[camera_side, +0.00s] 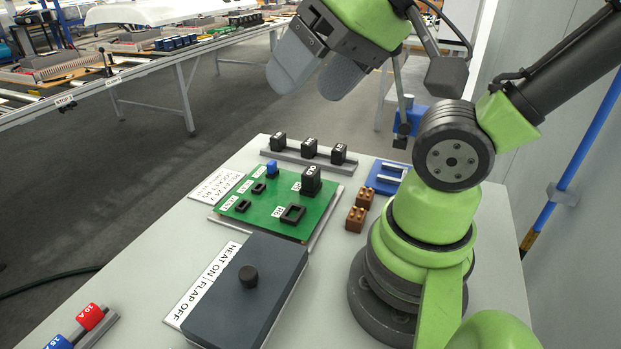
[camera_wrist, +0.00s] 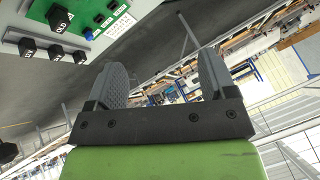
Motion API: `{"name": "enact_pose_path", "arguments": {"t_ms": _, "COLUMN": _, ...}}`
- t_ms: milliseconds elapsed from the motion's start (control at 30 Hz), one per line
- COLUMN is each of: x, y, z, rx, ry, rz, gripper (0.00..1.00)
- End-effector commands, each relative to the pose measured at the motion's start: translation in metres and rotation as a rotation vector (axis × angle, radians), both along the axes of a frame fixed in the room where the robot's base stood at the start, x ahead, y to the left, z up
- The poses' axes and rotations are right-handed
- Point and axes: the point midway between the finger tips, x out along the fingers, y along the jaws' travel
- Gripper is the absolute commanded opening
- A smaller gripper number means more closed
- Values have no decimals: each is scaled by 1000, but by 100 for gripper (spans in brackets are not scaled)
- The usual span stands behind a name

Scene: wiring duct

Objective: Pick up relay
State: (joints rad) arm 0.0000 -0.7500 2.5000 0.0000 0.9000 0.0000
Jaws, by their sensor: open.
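Three small black relay-like blocks stand in a row on a grey rail (camera_side: 315,160) at the back of the table: left (camera_side: 279,140), middle (camera_side: 310,147) and right (camera_side: 339,153). A larger black block marked OLD (camera_side: 311,180) sits on the green board (camera_side: 268,218). It also shows at the upper left of the wrist view (camera_wrist: 60,18), with the row of black blocks (camera_wrist: 55,52) below it. Which block is the task's relay I cannot tell. My gripper (camera_side: 305,92) is open and empty, high above the far end of the table, apart from all blocks.
The board carries empty black sockets (camera_side: 292,214) and a blue part (camera_side: 271,168). A dark box (camera_side: 225,300) with a knob stands in front. Brown blocks (camera_side: 356,218) and a blue holder (camera_side: 385,177) are on the right. Red (camera_side: 90,316) and blue parts are at front left.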

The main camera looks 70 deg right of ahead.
Motion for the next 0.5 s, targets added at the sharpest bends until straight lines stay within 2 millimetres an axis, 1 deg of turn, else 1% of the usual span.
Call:
{"name": "enact_pose_path", "arguments": {"t_ms": 200, "x": 0, "y": 0, "z": 0, "rx": 1, "ry": 0, "rz": -1, "gripper": 77}}
{"name": "enact_pose_path", "arguments": {"t_ms": 300, "x": 4, "y": -3, "z": -1, "rx": 21, "ry": 21, "rz": -48, "gripper": 77}}
{"name": "enact_pose_path", "arguments": {"t_ms": 367, "x": 10, "y": -7, "z": -2, "rx": 55, "ry": 56, "rz": -130, "gripper": 77}}
{"name": "enact_pose_path", "arguments": {"t_ms": 467, "x": 28, "y": -22, "z": -9, "rx": 149, "ry": 144, "rz": -366, "gripper": 77}}
{"name": "enact_pose_path", "arguments": {"t_ms": 500, "x": 37, "y": -30, "z": -13, "rx": 197, "ry": 185, "rz": -490, "gripper": 77}}
